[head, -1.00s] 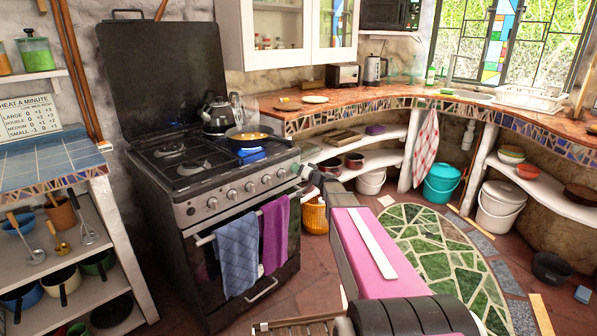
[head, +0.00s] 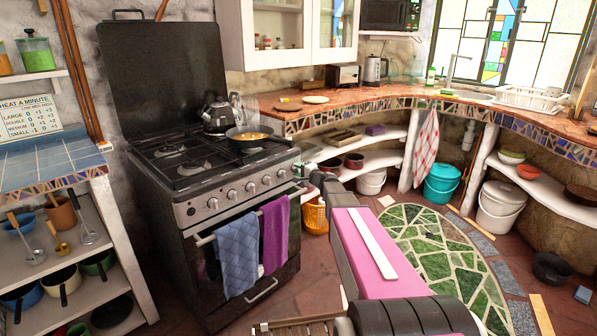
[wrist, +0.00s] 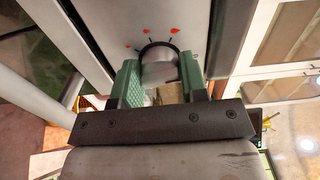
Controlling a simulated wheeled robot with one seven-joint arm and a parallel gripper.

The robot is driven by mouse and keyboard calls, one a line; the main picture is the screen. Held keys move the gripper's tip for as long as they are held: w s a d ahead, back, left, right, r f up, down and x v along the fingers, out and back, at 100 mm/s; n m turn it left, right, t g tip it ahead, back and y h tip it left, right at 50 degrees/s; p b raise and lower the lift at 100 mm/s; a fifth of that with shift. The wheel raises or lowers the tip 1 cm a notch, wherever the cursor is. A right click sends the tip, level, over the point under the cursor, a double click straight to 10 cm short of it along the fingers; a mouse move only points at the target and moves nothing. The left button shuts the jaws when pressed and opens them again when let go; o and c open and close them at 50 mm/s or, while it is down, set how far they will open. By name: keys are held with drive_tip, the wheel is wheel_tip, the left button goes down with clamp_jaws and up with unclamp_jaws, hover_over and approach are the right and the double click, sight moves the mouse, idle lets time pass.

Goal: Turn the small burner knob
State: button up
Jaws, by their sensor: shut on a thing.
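The grey stove (head: 190,215) has a row of silver knobs along its front panel. My gripper (wrist: 159,68) is at the right end of that row, partly hidden in the head view by my own arm. In the wrist view its green fingers are shut on a round silver knob (wrist: 158,54), one on each side. Red marks and dark ticks ring the knob on the panel. A pan (head: 249,138) with orange-yellow food sits on the right front of the hob, with no flame visible under it.
A kettle (head: 217,116) stands behind the pan. A blue towel (head: 237,255) and a purple towel (head: 274,235) hang on the oven handle. A sign (head: 27,118) with burner names and numbers stands on the left shelf. The mosaic counter (head: 350,108) curves away right.

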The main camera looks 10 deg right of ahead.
drive_tip(key=shift+m, duration=1.1)
drive_tip(key=o, duration=0.9)
drive_tip(key=v, duration=1)
drive_tip(key=shift+s+d, duration=0.25)
drive_tip(key=shift+s, duration=0.05)
